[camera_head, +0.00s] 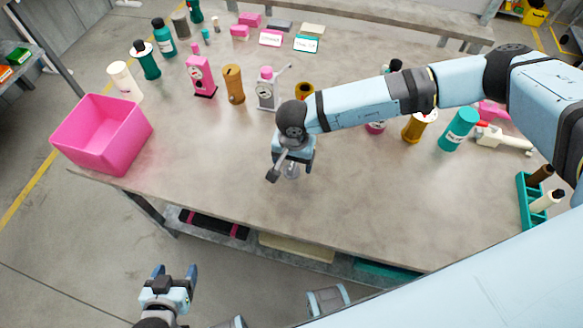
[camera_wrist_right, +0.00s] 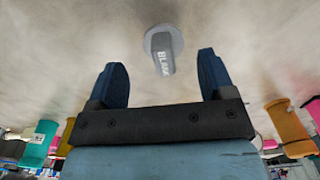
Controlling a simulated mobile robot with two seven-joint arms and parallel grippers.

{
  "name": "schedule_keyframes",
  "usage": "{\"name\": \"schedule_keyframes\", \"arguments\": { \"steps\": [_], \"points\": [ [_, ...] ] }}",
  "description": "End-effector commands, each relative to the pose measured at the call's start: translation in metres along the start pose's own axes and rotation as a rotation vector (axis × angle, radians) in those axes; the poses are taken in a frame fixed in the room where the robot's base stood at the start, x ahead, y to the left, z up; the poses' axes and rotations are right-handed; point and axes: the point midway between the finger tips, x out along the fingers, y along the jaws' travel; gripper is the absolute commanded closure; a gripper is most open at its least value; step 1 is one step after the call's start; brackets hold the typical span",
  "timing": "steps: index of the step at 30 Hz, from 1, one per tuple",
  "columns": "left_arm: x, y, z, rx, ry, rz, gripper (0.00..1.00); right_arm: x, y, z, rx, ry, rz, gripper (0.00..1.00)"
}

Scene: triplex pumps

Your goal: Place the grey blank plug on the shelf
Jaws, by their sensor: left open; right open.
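The grey blank plug (camera_wrist_right: 162,52), with a round flange and "BLANK" lettering on its stem, stands on the grey tabletop in the right wrist view. It lies just beyond and between the two fingertips of my open right gripper (camera_wrist_right: 162,78), which holds nothing. In the head view the plug (camera_head: 291,173) is partly hidden under the right gripper (camera_head: 293,163). My left gripper (camera_head: 175,274) is open and empty, low in front of the table, over the floor. A lower shelf (camera_head: 345,265) shows beneath the table's front edge.
A pink bin (camera_head: 104,135) stands at the table's left corner. Bottles and pumps, including a pink pump (camera_head: 200,76) and an orange bottle (camera_head: 234,84), stand behind the right gripper. A teal rack (camera_head: 527,205) is at the right. The table's front middle is clear.

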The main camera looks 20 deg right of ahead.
Motion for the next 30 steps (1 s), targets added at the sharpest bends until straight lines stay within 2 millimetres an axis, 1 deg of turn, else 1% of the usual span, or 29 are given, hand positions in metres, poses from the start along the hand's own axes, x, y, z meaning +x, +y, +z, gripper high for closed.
{"name": "schedule_keyframes", "arguments": {
  "steps": [2, 7, 10, 13, 19, 20, 21, 23, 24, 26, 27, 28, 29, 30],
  "points": [
    [-0.002, 0.000, -0.002, -0.001, 0.000, 0.000, 0.29, 0.006, -0.001, -0.001, 0.000, -0.001, 0.001, 0.24],
    [-0.006, 0.001, -0.007, -0.002, -0.003, 0.001, 0.29, 0.031, -0.005, -0.005, 0.001, 0.000, 0.002, 0.24],
    [-0.006, 0.002, -0.007, -0.003, -0.004, 0.001, 0.29, 0.044, -0.004, -0.005, 0.001, 0.000, 0.002, 0.24],
    [-0.006, 0.002, -0.006, -0.003, -0.006, 0.001, 0.29, 0.051, -0.004, -0.005, 0.000, 0.000, 0.001, 0.24],
    [-0.005, 0.002, -0.004, -0.003, -0.009, 0.002, 0.29, 0.052, -0.004, -0.005, 0.000, 0.001, 0.000, 0.24],
    [-0.005, 0.002, -0.004, -0.003, -0.009, 0.002, 0.29, 0.052, -0.004, -0.005, 0.000, 0.001, 0.000, 0.27],
    [-0.005, 0.002, -0.004, -0.003, -0.009, 0.002, 0.29, 0.052, -0.004, -0.005, 0.000, 0.001, 0.000, 0.36],
    [-0.005, 0.002, -0.004, -0.003, -0.009, 0.002, 0.29, 0.052, -0.004, -0.005, 0.000, 0.001, 0.000, 0.50],
    [-0.005, 0.002, -0.005, -0.003, -0.009, 0.002, 0.29, 0.051, -0.004, -0.005, 0.000, 0.001, 0.000, 0.59],
    [-0.005, 0.002, -0.005, -0.003, -0.009, 0.002, 0.29, 0.051, -0.004, -0.005, 0.000, 0.001, 0.000, 0.73],
    [-0.005, 0.002, -0.005, -0.003, -0.008, 0.002, 0.29, 0.051, -0.004, -0.005, 0.000, 0.001, 0.000, 0.75],
    [-0.005, 0.002, -0.005, -0.003, -0.008, 0.002, 0.29, 0.051, -0.004, -0.005, 0.000, 0.001, 0.000, 0.75],
    [-0.005, 0.002, -0.005, -0.003, -0.008, 0.002, 0.29, 0.051, -0.004, -0.005, 0.000, 0.001, 0.000, 0.79],
    [-0.005, 0.002, -0.005, -0.003, -0.007, 0.002, 0.29, 0.051, -0.004, -0.005, 0.000, 0.001, 0.000, 0.79]
  ]
}}
